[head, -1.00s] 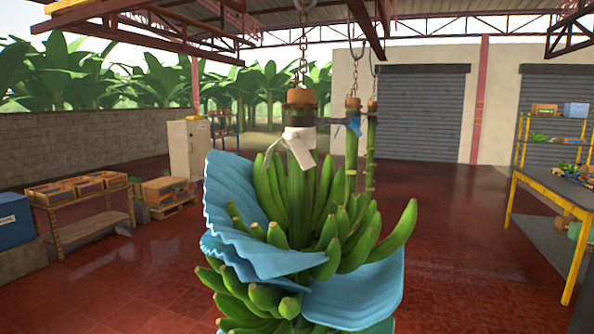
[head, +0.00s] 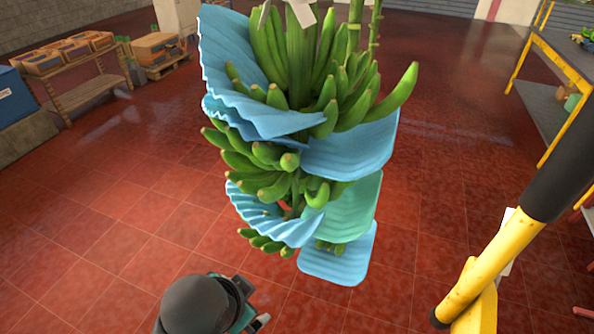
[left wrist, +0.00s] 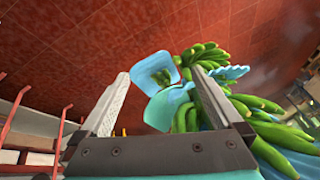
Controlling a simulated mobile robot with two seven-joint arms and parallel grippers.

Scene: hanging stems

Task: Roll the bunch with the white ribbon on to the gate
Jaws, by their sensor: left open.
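The bunch (head: 265,155) of green bananas hangs upright in the middle of the head view, with blue and green padding sheets between its hands. The white ribbon (head: 303,13) is cut by the top edge, on the bunch's stem. My left gripper (head: 258,305) is low in the head view, below and left of the bunch, apart from it. In the left wrist view my left gripper (left wrist: 160,73) is open, with nothing held; the bunch (left wrist: 262,125) shows beyond and right of its fingers. The hook and rail are out of view now. I cannot identify the gate. My right gripper is not seen.
A yellow bar (head: 480,275) with a black sleeve slants across the right front. Two more stems (head: 374,25) hang behind the bunch. A rack with crates (head: 68,55) stands at the left, a yellow-framed table (head: 565,55) at the right. The red floor between is clear.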

